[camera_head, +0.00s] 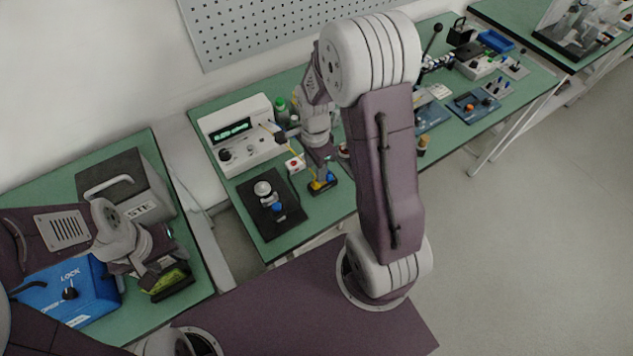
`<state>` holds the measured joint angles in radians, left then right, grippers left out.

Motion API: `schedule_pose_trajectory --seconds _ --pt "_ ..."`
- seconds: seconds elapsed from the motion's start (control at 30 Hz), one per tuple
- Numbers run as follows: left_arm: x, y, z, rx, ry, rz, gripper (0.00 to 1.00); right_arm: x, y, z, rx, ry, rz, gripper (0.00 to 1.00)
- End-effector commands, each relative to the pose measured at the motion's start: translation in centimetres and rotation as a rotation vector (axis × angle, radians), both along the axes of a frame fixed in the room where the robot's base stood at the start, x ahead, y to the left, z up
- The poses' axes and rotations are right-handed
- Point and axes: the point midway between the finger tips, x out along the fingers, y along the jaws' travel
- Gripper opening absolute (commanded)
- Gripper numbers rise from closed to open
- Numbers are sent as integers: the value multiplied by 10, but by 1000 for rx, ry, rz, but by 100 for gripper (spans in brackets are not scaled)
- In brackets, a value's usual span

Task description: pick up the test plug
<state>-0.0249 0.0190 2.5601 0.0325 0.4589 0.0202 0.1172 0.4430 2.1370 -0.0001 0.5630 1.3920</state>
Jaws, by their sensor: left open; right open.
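A small yellow and blue piece (321,182), which looks like the test plug, sits in a dark holder (331,188) near the bench's front edge. My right gripper (318,166) is open and points down just above it. The fingers partly hide the piece, and I cannot tell whether they touch it. A yellow lead (284,147) runs from the white test instrument (240,136) toward this spot. My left gripper (150,272) is open at the lower left, over the left bench beside a yellow-green item in a dark tray (174,283).
A black plate (252,211) with a silver and blue fixture stands left of the holder. A small box with a red button (294,164) is close to my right gripper. A green bottle (281,108) stands behind. A blue LOCK case (68,292) and a grey case (129,190) are on the left bench.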

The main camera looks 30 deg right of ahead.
Motion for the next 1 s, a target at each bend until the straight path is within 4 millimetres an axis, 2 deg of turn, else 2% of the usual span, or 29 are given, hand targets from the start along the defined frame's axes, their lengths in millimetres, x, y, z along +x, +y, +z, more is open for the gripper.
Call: schedule_pose_trajectory --seconds 0.17,0.4,0.67,0.7,0.83,1.0 --pt "0 0 0 0 0 0 49 0 -1 -8 0 1 0 42" --pt "0 0 1 0 0 0 49 0 -3 -49 0 2 1 42" --pt "0 0 1 0 0 0 49 1 -3 -55 0 -2 1 42" --pt "0 0 1 0 0 0 49 1 -3 -55 0 -2 1 36" --pt "0 0 1 0 0 0 49 1 -3 -55 0 -2 1 0" --pt "0 0 1 0 0 0 49 1 -3 -54 0 -1 1 0"
